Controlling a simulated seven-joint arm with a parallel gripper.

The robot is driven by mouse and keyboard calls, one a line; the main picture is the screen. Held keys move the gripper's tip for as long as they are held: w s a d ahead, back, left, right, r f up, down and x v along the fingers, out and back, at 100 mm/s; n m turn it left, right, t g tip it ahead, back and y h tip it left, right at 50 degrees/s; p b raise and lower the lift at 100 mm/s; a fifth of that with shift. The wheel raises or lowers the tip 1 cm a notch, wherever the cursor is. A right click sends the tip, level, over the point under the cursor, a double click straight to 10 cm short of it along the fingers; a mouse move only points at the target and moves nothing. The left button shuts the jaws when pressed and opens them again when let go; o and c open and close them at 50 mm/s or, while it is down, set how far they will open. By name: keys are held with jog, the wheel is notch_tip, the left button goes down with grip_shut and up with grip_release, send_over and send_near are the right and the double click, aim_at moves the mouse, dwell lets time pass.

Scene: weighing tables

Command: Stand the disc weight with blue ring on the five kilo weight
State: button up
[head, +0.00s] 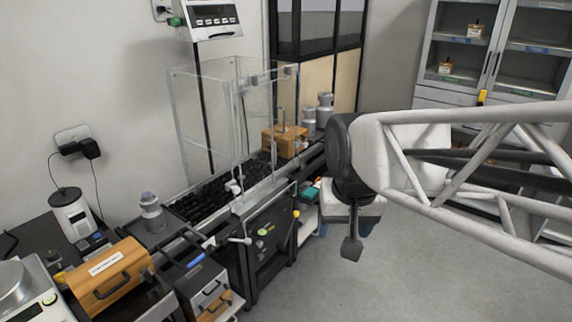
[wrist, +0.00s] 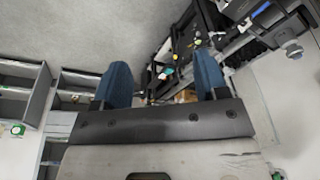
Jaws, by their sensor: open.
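A grey knobbed metal weight (head: 151,214) stands upright on a dark tray at the left end of the long bench in the head view. A silver knobbed weight, perhaps the same one, shows at the upper right of the wrist view (wrist: 294,50). Two more grey weights, a nearer one (head: 309,124) and a farther one (head: 325,110), stand at the bench's far end. I cannot make out a blue ring or a five kilo marking on any of them. My gripper (wrist: 162,78) is open and empty, its blue fingers apart. It hangs over the floor, right of the bench.
A clear draught shield (head: 205,120) stands on the bench. A wooden box (head: 284,141) sits beyond it, and an orange case (head: 108,276) lies at front left. A scale display (head: 212,18) is on the wall. A glass-fronted cabinet (head: 490,60) stands behind. The floor (head: 400,275) is clear.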

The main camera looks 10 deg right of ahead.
jog(key=s+d+f+n, duration=0.1)
jog(key=s+f, duration=0.2)
jog(key=s, duration=0.3)
jog(key=shift+s+d+f, duration=0.25)
jog(key=shift+s+d, duration=0.05)
jog(key=shift+d, duration=0.1)
dwell(0.8)
